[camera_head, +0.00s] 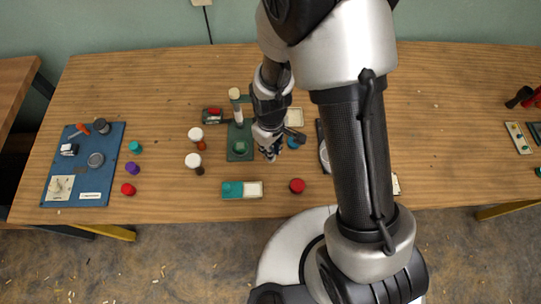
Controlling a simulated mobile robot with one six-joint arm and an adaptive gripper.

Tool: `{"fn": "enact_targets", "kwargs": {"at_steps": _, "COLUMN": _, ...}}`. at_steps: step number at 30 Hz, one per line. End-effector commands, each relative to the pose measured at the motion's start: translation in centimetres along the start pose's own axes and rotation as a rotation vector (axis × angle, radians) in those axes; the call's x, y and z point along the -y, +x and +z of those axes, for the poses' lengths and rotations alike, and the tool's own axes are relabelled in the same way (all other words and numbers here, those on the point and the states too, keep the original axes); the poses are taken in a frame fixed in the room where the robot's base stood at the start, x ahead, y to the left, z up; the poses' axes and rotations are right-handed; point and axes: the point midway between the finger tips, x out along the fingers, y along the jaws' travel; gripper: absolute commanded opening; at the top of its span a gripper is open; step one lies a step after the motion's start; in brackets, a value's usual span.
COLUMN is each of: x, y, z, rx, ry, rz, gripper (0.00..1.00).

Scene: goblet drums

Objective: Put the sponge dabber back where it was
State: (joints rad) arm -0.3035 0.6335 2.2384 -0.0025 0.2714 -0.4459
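My gripper (271,156) hangs over the middle of the wooden table, just right of a dark green stand (238,154). Its fingers are small and dark here, and I cannot tell whether they are open or hold anything. I cannot single out the sponge dabber for sure. Two white round-topped pieces stand left of the green stand, one upper (195,134) and one lower (193,161), each with a small brown or dark part beside it. A pale cylinder (235,94) rises at the back of the green stand. My arm hides part of the table to the right.
A blue board (111,140) with small tools lies at the left. Teal (135,147), purple (132,169) and red (128,189) pieces sit beside it. A teal-and-cream block (243,190) and a red round piece (297,185) lie near the front edge.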

Motion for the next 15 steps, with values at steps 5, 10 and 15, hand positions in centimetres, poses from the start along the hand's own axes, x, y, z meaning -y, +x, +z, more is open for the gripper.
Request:
{"fn": "enact_targets", "kwargs": {"at_steps": 5, "x": 0.0, "y": 1.7, "z": 0.1, "rx": 0.002, "ry": 0.0, "rz": -0.001, "gripper": 0.0}}
{"fn": "enact_targets", "kwargs": {"at_steps": 10, "x": 0.0, "y": 4.2, "z": 0.1, "rx": 0.002, "ry": 0.0, "rz": -0.001, "gripper": 0.0}}
{"fn": "enact_targets", "kwargs": {"at_steps": 15, "x": 0.0, "y": 4.3, "z": 0.0, "rx": 0.0, "ry": 0.0, "rz": 0.0, "gripper": 0.0}}
